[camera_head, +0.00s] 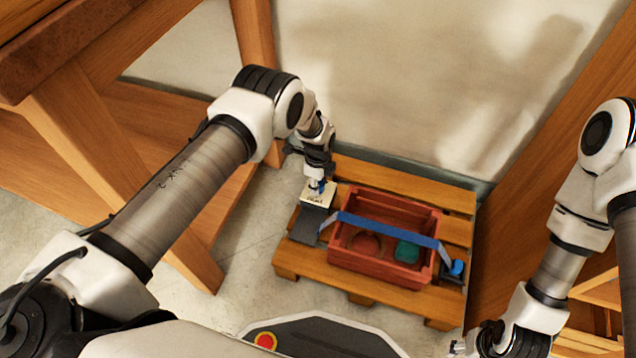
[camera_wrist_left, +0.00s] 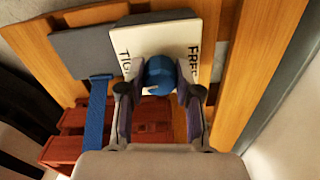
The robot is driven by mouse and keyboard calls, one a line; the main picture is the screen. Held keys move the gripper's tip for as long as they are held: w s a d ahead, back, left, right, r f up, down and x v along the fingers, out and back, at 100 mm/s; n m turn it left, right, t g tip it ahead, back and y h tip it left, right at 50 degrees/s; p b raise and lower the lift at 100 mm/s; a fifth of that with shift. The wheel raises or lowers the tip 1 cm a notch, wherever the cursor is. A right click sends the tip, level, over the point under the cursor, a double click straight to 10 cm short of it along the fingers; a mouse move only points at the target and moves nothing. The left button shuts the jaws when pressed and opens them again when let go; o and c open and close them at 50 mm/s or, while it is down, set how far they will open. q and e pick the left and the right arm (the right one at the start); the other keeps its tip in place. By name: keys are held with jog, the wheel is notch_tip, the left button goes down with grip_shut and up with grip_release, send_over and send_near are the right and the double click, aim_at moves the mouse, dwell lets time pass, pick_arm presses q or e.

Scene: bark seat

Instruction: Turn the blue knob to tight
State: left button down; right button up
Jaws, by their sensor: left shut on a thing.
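The blue knob (camera_wrist_left: 159,72) sits on a white plate (camera_wrist_left: 124,38) lettered "FREE" on the right and, partly covered, "TIG..." on the left in the left wrist view. A small pale mark on the knob faces the lower left in that view. My left gripper (camera_wrist_left: 158,88) has its two fingers on either side of the knob and is shut on it. In the head view my left gripper (camera_head: 317,180) reaches down to the plate (camera_head: 319,197) at the pallet's left end. My right gripper (camera_head: 478,341) is at the lower right, partly hidden; its jaws are unclear.
A blue strap (camera_head: 385,227) crosses a red crate (camera_head: 375,274) on a wooden pallet (camera_head: 448,302). The crate holds a red item (camera_head: 366,243) and a green item (camera_head: 407,250). A blue piece (camera_head: 457,268) is at the strap's right end. Wooden legs stand left; a wooden panel stands right.

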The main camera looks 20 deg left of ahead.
pick_arm(q)
jog(key=shift+m, duration=0.8)
jog(key=c, duration=0.8)
grip_release()
notch_tip(320, 180, up, 12)
